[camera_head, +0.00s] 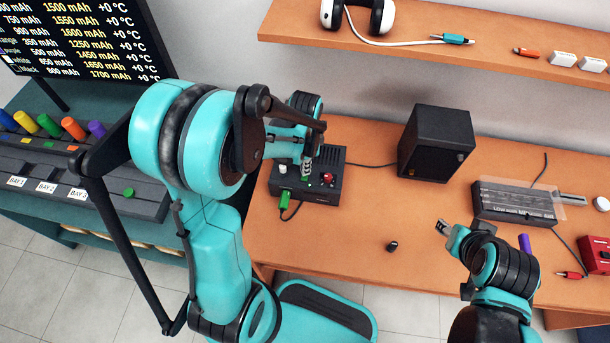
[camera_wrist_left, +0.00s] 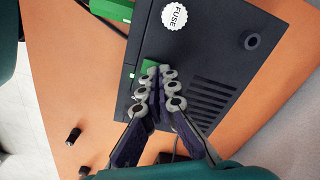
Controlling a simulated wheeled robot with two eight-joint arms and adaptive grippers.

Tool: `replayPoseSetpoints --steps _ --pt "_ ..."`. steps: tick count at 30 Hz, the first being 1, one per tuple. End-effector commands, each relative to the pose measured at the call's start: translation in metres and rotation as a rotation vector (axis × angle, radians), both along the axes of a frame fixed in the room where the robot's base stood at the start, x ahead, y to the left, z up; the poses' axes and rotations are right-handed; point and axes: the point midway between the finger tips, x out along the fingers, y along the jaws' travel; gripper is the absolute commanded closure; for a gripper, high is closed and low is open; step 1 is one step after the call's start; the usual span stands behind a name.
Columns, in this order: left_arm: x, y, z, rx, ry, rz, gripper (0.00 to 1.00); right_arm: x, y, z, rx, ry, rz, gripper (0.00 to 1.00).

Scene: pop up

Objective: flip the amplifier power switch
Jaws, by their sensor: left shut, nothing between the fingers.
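The amplifier appears to be the dark box (camera_head: 325,190) on the orange desk, with a red knob (camera_head: 328,179) and a green plug (camera_head: 285,199) at its front left. In the left wrist view the box (camera_wrist_left: 215,62) shows a white FUSE cap (camera_wrist_left: 174,16) and vent slots. My left gripper (camera_head: 307,165) is over the top of this box. Its fingertips (camera_wrist_left: 162,82) are shut and empty, close beside a small green part (camera_wrist_left: 149,68); I cannot tell whether they touch it. The power switch is not clearly seen. My right gripper (camera_head: 444,228) is over the desk, away from the box; its finger state is unclear.
A black speaker (camera_head: 437,143) stands right of the box, with a cable between. A small black cylinder (camera_head: 392,246) lies on the desk. A dark device (camera_head: 512,203) and a red box (camera_head: 597,256) are at right. A shelf (camera_head: 480,45) runs above. The front middle desk is mostly clear.

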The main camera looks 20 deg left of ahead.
Motion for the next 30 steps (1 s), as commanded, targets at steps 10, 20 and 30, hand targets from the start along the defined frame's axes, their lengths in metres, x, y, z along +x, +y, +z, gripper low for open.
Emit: replayPoseSetpoints --steps 10,20,30 --pt "0.0 0.0 -0.006 0.0 0.0 0.0 1.0 0.0 0.0 -0.005 0.0 0.0 0.0 0.6" --pt "0.0 0.0 0.008 0.0 0.0 0.0 1.0 0.0 0.0 0.006 0.0 0.0 0.0 0.6" --pt "0.0 0.0 0.037 0.0 0.0 0.0 1.0 0.0 0.0 0.029 0.0 0.0 0.0 0.6"
